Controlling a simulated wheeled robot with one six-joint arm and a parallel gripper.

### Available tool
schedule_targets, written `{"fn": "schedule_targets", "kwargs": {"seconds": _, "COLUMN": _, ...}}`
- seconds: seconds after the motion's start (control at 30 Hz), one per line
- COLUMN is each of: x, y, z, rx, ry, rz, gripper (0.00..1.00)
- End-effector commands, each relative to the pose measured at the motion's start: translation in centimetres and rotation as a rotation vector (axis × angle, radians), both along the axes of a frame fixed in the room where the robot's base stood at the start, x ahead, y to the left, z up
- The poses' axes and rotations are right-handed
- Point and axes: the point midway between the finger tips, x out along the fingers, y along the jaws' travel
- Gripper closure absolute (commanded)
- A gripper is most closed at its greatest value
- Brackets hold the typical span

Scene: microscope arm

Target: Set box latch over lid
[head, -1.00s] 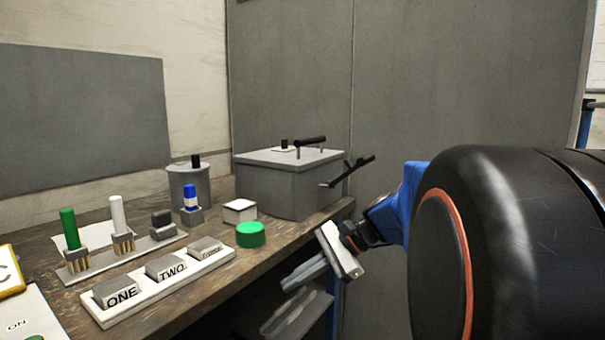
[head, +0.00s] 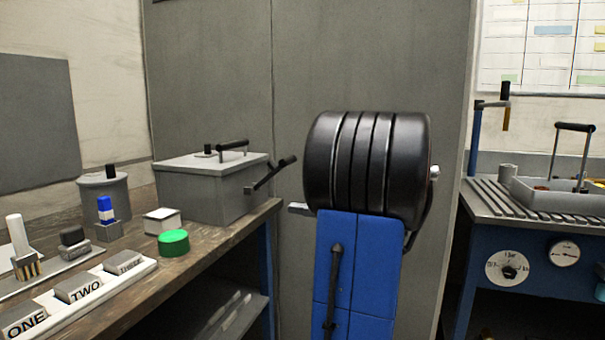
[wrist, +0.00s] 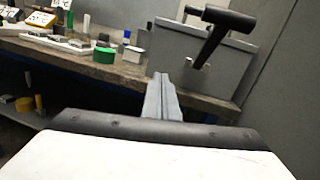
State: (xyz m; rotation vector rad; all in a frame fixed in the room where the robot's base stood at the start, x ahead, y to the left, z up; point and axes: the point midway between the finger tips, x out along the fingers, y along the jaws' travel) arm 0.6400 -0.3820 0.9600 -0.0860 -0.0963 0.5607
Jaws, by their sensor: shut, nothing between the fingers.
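The grey box (head: 214,198) stands at the far end of the bench with its flat lid (head: 180,164) down on it. The box latch (head: 275,173), a black lever on a metal pivot, sits at the box's right side. It slants up and outward, away from the lid. The latch also shows in the wrist view (wrist: 212,42), in front of the box wall (wrist: 232,72). My gripper (wrist: 161,80) is shut and empty, apart from the latch and below left of it in that view. In the head view my arm hides most of the gripper; only a pale tip shows.
A black lid handle (head: 232,145) stands on the lid. A green button (head: 174,242), a white-topped block (head: 162,221) and a grey canister (head: 104,194) stand nearby on the bench (head: 205,240). A grey cabinet is behind. Another workbench (head: 540,222) stands right.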

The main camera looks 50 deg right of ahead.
Motion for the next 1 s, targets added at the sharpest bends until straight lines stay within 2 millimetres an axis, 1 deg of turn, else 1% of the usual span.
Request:
{"fn": "schedule_targets", "kwargs": {"seconds": 0.03, "x": -0.7, "y": -2.0, "z": 0.4, "rx": 0.036, "ry": -0.021, "rz": -0.031, "gripper": 1.0}}
{"fn": "schedule_targets", "kwargs": {"seconds": 0.1, "x": -1.7, "y": -4.2, "z": 1.0, "rx": 0.08, "ry": -0.049, "rz": -0.065, "gripper": 1.0}}
{"fn": "schedule_targets", "kwargs": {"seconds": 0.2, "x": -3.0, "y": -6.8, "z": 1.7, "rx": 0.131, "ry": -0.087, "rz": -0.104, "gripper": 1.0}}
{"fn": "schedule_targets", "kwargs": {"seconds": 0.3, "x": -4.0, "y": -8.7, "z": 2.2, "rx": 0.165, "ry": -0.116, "rz": -0.132, "gripper": 1.0}}
{"fn": "schedule_targets", "kwargs": {"seconds": 0.4, "x": -4.7, "y": -9.8, "z": 2.5, "rx": 0.185, "ry": -0.134, "rz": -0.146, "gripper": 1.0}}
{"fn": "schedule_targets", "kwargs": {"seconds": 0.53, "x": -5.1, "y": -10.3, "z": 2.6, "rx": 0.195, "ry": -0.144, "rz": -0.154, "gripper": 1.0}}
{"fn": "schedule_targets", "kwargs": {"seconds": 0.83, "x": -5.0, "y": -10.3, "z": 2.7, "rx": 0.195, "ry": -0.143, "rz": -0.153, "gripper": 1.0}}
{"fn": "schedule_targets", "kwargs": {"seconds": 1.0, "x": -4.2, "y": -9.9, "z": 2.9, "rx": 0.194, "ry": -0.143, "rz": -0.151, "gripper": 1.0}}
